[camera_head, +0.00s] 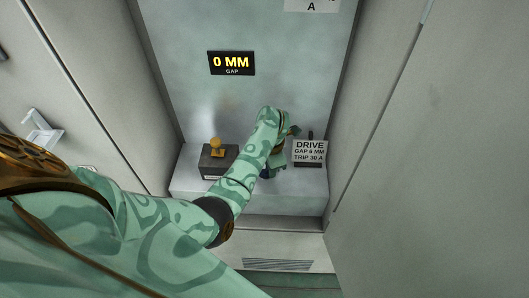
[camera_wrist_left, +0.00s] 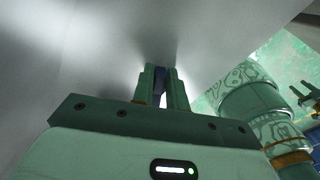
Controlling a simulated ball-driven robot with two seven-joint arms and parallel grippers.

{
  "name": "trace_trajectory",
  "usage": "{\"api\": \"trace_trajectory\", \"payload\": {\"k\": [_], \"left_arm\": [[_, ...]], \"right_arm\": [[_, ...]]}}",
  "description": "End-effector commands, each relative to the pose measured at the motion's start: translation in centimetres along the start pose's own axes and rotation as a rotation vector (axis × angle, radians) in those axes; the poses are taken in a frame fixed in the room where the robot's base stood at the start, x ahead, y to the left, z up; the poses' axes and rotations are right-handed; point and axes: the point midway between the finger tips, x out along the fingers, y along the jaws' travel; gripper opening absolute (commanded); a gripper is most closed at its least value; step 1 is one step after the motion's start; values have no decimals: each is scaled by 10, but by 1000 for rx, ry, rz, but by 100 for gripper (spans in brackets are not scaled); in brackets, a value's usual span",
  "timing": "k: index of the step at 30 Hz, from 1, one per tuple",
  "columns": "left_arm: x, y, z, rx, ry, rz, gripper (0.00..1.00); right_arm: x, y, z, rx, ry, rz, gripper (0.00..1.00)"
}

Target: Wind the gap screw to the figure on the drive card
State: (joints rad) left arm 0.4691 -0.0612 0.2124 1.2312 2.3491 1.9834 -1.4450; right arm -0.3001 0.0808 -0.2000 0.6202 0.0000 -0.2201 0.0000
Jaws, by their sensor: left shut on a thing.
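The drive card (camera_head: 310,151) stands at the right of the pale ledge and reads DRIVE, GAP 6 MM, TRIP 30 A. The gap display (camera_head: 231,63) on the back panel reads 0 MM. My left gripper (camera_head: 268,170) is low over the ledge, just left of the card. In the left wrist view, its two fingers (camera_wrist_left: 163,88) are shut on a dark blue part (camera_wrist_left: 159,78), seemingly the gap screw's handle. The gripper and forearm hide most of it. A dark pronged shape at the right edge of that view may be my right gripper (camera_wrist_left: 304,93), but its state is unclear.
Pale walls close in the recess on both sides. A partly cropped sign (camera_head: 312,4) is at the top.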

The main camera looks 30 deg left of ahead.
Motion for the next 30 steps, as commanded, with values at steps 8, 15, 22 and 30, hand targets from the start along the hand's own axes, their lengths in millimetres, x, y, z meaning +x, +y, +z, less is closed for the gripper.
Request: {"api": "trace_trajectory", "payload": {"k": [8,15,22,30], "left_arm": [[3,-3,-2,57,6,-7,0],[2,-4,-2,93,6,-8,0],[1,-7,-3,259,6,-9,0],[3,-8,-3,301,6,-9,0]], "right_arm": [[-4,0,-1,0,2,1,36],[-7,1,-2,0,4,1,36],[-19,2,-5,0,9,3,36],[-19,2,-5,0,9,3,36]]}}
